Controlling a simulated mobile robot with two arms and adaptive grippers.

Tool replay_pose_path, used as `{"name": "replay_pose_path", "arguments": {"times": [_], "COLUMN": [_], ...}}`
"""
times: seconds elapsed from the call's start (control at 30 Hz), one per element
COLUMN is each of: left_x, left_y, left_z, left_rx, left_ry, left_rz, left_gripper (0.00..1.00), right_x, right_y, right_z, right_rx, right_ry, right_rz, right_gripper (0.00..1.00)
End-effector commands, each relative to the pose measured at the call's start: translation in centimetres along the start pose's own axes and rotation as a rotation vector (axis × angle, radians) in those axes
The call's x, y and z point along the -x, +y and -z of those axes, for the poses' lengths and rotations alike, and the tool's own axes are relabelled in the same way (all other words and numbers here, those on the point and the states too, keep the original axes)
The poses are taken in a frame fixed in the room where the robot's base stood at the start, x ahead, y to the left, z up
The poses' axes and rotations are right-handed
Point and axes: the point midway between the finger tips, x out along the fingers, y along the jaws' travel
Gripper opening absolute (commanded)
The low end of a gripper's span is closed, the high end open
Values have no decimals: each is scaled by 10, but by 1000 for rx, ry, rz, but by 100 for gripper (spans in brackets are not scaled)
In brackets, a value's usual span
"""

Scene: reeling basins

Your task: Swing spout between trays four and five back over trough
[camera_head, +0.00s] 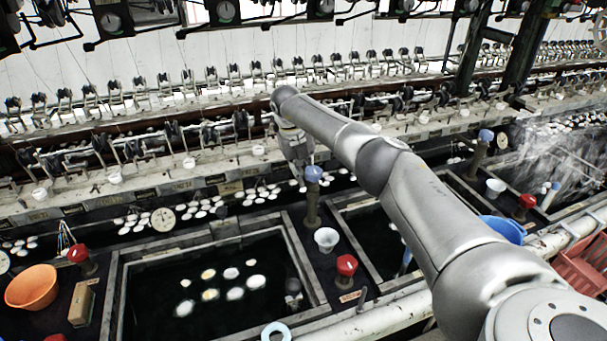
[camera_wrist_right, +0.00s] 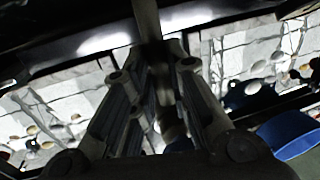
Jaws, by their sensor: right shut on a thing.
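My right arm reaches in from the lower right of the head view. Its gripper (camera_head: 301,172) points down just behind a blue-capped upright post (camera_head: 312,205) between two dark basins. In the right wrist view the gripper (camera_wrist_right: 150,50) is shut on a thin grey bar (camera_wrist_right: 147,18), which looks like the spout. In the head view the spout's arm is hidden by the gripper and post. The trough (camera_head: 225,205) with white cocoons runs behind the basins. My left gripper is not in view.
A basin (camera_head: 115,300) with floating cocoons lies left of the post; another (camera_head: 340,212) lies partly under my arm. A white cup (camera_head: 326,238) and red valve knob (camera_head: 347,264) stand near the post. An orange bowl (camera_head: 32,287) is at left, a blue bowl (camera_head: 503,228) at right.

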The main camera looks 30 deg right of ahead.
Motion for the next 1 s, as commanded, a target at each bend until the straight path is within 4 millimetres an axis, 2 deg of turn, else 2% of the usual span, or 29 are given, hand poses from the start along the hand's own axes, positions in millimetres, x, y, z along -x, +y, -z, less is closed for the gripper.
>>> {"name": "replay_pose_path", "arguments": {"times": [0.03,0.07,0.23,0.5,0.63,0.77,1.0], "left_x": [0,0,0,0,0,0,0], "left_y": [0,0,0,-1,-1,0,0], "left_z": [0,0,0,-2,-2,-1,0], "left_rx": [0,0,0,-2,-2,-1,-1], "left_ry": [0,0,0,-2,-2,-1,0], "left_rz": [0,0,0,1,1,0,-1], "left_gripper": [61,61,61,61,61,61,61], "right_x": [1,1,1,0,8,29,81], "right_y": [0,0,0,0,0,0,0], "right_z": [-1,-1,-1,0,-1,-1,-1], "right_rx": [0,0,0,1,1,1,0], "right_ry": [-6,-6,-4,-2,-4,-6,-6], "right_rz": [-1,-1,-1,0,-1,-1,-1], "right_gripper": [0,17,37,37,37,37,37]}}
